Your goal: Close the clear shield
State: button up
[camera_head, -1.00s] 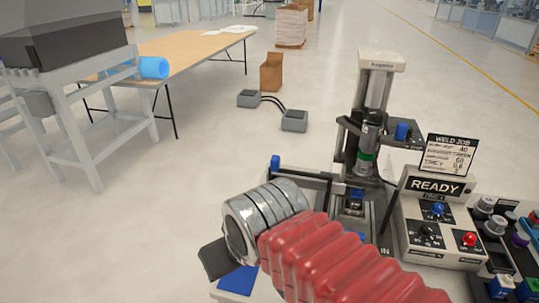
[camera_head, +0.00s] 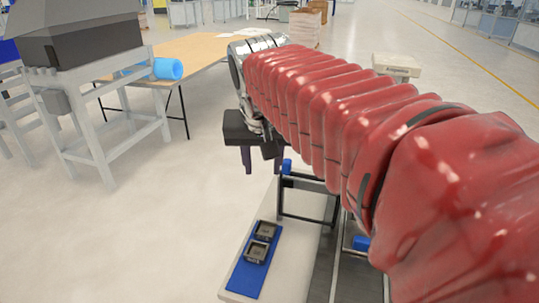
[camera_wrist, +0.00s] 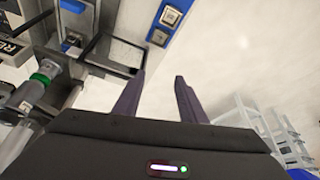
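The clear shield's dark frame (camera_head: 308,186) stands at the front of the weld machine, partly hidden behind my red arm in the head view. A blue knob (camera_head: 287,166) sits at its left end. The frame (camera_wrist: 112,38) also shows in the wrist view, left of my fingers; its clear pane is hard to make out. My gripper (camera_head: 261,165) is open and empty, with its dark fingers pointing down, left of and above the blue knob. In the wrist view, the gripper's two fingertips (camera_wrist: 160,76) are apart with only floor between them.
A blue mat (camera_head: 245,277) with two small square metal parts (camera_head: 265,231) lies on the bench's front left. The machine's column top (camera_head: 397,66) shows behind my arm. A wooden table (camera_head: 205,48) and a grey stand (camera_head: 95,75) are farther left. Floor left of the bench is clear.

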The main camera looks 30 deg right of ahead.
aim_at(287, 161)
jog(key=w+d+r+m+g, duration=0.1)
jog(key=w+d+r+m, duration=0.2)
jog(key=d, duration=0.5)
jog(key=shift+w+d+r+h, duration=0.25)
jog(key=shift+w+r+h, duration=0.2)
jog(key=shift+w, duration=0.55)
jog(key=x, duration=1.3)
jog(key=shift+d+f, duration=0.15)
jog(key=shift+f, duration=0.2)
jog(key=shift+c, duration=0.7)
grip_shut()
